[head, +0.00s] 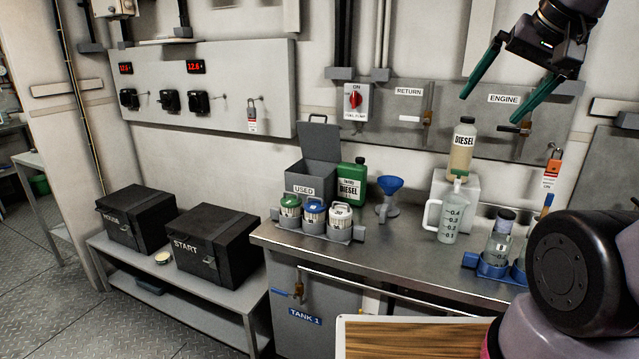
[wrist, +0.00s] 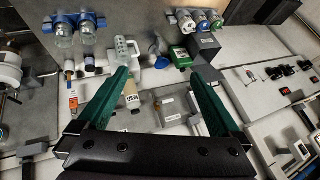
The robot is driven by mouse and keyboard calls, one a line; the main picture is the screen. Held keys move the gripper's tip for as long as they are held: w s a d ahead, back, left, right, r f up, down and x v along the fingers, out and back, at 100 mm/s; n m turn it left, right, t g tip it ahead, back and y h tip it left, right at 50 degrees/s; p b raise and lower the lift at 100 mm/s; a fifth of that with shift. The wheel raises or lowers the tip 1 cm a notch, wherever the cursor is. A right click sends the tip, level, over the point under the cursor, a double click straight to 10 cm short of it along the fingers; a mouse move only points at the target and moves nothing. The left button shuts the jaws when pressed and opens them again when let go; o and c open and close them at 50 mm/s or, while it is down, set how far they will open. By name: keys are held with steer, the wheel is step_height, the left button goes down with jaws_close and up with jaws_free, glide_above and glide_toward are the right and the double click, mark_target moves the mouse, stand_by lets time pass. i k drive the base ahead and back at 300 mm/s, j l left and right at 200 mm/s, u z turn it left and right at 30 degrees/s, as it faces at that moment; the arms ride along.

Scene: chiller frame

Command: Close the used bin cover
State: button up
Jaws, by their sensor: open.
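The grey used bin (head: 312,184) stands on the steel bench against the wall, with a USED label on its front. Its cover (head: 319,141) is swung up and stands open at the back of the bin. In the wrist view, which is turned over, the dark bin (wrist: 208,45) shows at upper right; its cover is hard to make out there. My gripper (head: 490,110) is open and empty, high in front of the wall panel, well right of and above the bin. Its green fingers (wrist: 157,73) are spread in the wrist view.
A green diesel can (head: 352,185) and a blue funnel (head: 389,187) stand right of the bin. Several filters in a rack (head: 313,228) stand before it. A diesel bottle (head: 461,148) on a white block and a measuring jug (head: 450,217) are further right. Wall switches and handles lie behind.

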mark_target(321, 142)
steer(key=i+j+u, duration=0.45)
steer(key=i+j, duration=0.45)
steer(key=i, duration=0.15)
